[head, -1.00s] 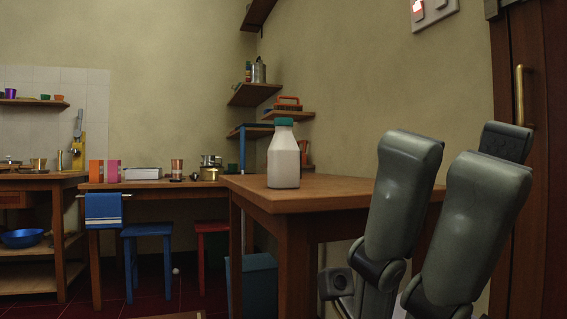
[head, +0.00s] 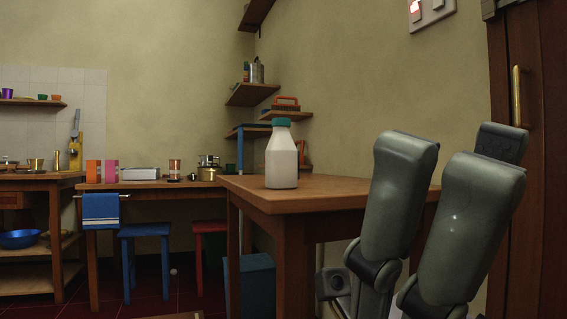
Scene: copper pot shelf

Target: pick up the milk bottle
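The milk bottle (head: 282,160) is white with a green cap. It stands upright near the left end of a wooden table (head: 330,197), in the middle of the head view. My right gripper (head: 452,160) is at the lower right, close to the camera, with its thick grey fingers pointing up. The fingers are spread apart with nothing between them. The gripper is to the right of the bottle, clear of it, and covers the right part of the table. My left gripper is not in view.
A blue stool (head: 145,232) and a red stool (head: 208,228) stand by a back table with a blue towel (head: 101,210). A teal bin (head: 250,275) is under the near table. Corner shelves (head: 253,94) hang behind the bottle. A wooden door (head: 530,200) is at the right.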

